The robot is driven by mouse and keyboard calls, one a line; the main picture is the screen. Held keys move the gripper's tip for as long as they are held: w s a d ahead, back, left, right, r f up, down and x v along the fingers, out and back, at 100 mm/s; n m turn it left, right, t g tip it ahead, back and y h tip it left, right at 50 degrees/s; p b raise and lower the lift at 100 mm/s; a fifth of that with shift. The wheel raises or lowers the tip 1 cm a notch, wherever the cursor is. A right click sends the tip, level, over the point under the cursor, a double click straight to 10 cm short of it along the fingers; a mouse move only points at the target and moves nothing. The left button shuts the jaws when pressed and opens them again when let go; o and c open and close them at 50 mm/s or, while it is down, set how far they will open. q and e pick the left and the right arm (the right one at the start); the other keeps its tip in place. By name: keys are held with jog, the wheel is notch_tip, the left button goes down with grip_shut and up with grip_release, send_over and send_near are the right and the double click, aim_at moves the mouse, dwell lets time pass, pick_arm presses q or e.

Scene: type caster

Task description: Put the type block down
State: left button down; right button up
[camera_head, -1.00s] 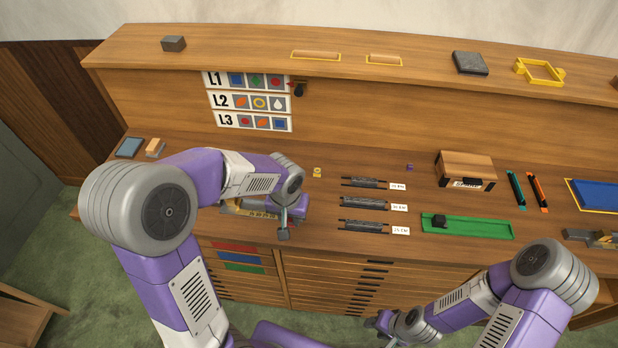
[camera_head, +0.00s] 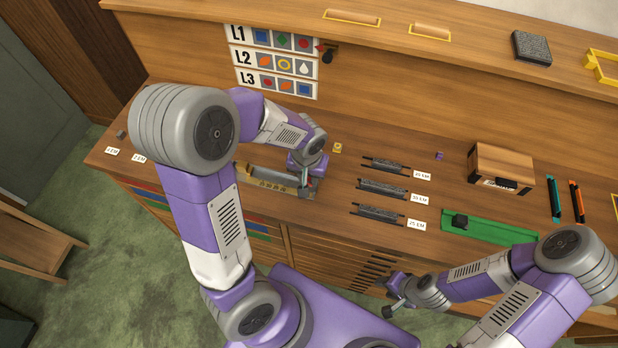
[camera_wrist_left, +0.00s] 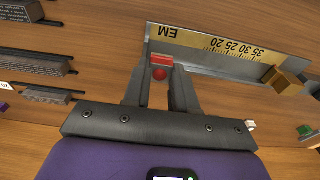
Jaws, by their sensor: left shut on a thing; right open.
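My left gripper (camera_head: 305,188) is low over the near left of the bench, beside the composing stick (camera_head: 262,180). In the left wrist view its fingers (camera_wrist_left: 160,88) are shut on a small red type block (camera_wrist_left: 160,66) with a round red face. The stick's metal tray with its brass scale (camera_wrist_left: 205,40) lies just beyond the fingertips. I cannot tell whether the block touches the stick or the bench. In the head view the block is hidden by the gripper. My right gripper (camera_head: 393,298) is open and empty in front of the bench.
A brass-coloured block (camera_wrist_left: 285,80) is at the stick. A small yellow block (camera_head: 337,147) and a purple block (camera_head: 440,156) lie on the bench. Dark strips (camera_head: 382,188) with labels, a green tray (camera_head: 490,232) and a wooden box (camera_head: 500,170) stand to the right.

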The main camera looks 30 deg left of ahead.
pick_arm(q)
jog(key=shift+f, duration=0.55)
jog(key=shift+f+b, duration=0.6)
jog(key=shift+b, duration=0.05)
jog(key=c, duration=0.9)
grip_release()
jog(key=shift+d, duration=0.1)
